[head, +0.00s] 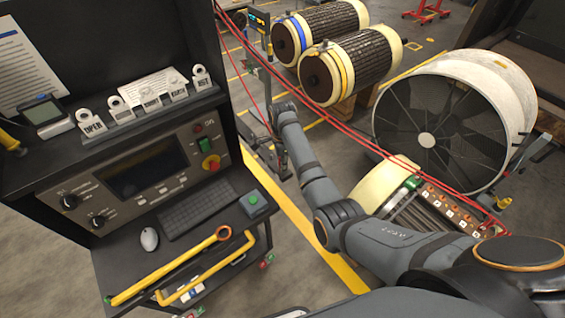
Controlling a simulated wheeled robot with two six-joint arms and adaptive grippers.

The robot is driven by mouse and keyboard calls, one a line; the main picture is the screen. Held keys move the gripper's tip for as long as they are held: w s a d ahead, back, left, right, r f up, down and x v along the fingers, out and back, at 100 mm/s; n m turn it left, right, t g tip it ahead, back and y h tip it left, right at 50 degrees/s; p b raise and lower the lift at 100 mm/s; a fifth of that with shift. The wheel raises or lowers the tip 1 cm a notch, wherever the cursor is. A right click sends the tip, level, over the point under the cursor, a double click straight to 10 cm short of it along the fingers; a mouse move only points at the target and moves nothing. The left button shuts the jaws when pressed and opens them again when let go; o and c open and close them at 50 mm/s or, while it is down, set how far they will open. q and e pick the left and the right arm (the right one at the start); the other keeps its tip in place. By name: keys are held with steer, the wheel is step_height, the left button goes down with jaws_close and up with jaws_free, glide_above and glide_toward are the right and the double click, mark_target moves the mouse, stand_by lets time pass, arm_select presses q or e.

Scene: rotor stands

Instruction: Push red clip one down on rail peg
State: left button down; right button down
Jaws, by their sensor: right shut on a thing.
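The clip itself is mostly hidden by the fingers and too small to make out. A thin red lead runs down from the upper left towards the gripper. The rail peg cannot be told apart from the dark stand parts there. My left gripper is out of view.
Red cables (320,103) stretch across the scene to the right. A control console (110,190) with a keyboard (197,208) and yellow-handled tools (170,267) fills the left.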

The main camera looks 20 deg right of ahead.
steer(key=c, duration=1)
jaws_free()
step_height(320, 180, up, 8)
steer(key=shift+f, duration=0.25)
